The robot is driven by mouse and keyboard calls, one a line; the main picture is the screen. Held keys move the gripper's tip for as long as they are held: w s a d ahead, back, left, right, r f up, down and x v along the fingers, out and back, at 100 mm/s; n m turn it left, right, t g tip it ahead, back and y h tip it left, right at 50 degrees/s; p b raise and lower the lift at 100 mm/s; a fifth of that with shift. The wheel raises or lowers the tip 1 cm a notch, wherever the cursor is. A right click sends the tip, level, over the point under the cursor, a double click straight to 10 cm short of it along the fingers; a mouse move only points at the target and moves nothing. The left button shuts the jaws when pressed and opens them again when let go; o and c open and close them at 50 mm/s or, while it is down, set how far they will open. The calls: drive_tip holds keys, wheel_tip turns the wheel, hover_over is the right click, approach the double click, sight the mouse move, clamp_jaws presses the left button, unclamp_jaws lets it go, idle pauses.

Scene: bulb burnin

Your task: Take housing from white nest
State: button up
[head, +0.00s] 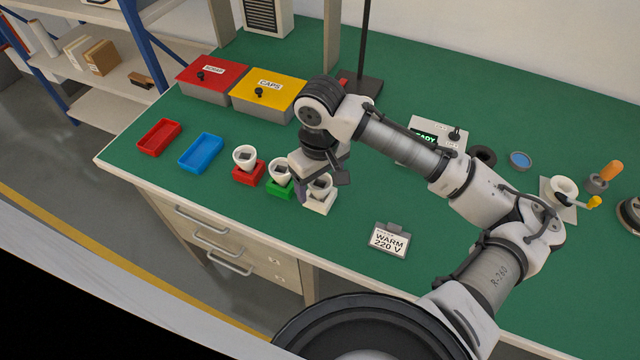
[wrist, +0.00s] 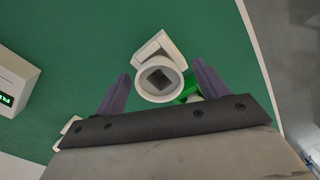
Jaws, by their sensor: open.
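A white cup-shaped housing (head: 321,184) with a dark square centre sits in the white nest (head: 318,206) on the green bench. In the wrist view the housing (wrist: 158,79) lies between the two purple fingers of my open gripper (wrist: 160,82), and the white nest (wrist: 150,48) shows behind it. No contact between fingers and housing is visible. In the head view my gripper (head: 318,182) is at the white nest and partly covers it. Similar housings sit in the green nest (head: 279,191) and the red nest (head: 247,174) to the left.
Red (head: 159,138) and blue (head: 201,153) trays lie at the left. The red lidded box (head: 212,75) and yellow CAPS box (head: 268,95) stand behind. A WARM 220 V sign (head: 390,241) stands to the right. A tester (head: 437,136) with a green display is farther back.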

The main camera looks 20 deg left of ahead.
drive_tip(key=shift+f, duration=0.25)
drive_tip(key=c, duration=1)
drive_tip(key=shift+r, duration=0.1)
drive_tip(key=shift+c, duration=0.2)
wheel_tip(320, 180, up, 24)
drive_tip(key=p, duration=0.4)
drive_tip(key=shift+r, duration=0.25)
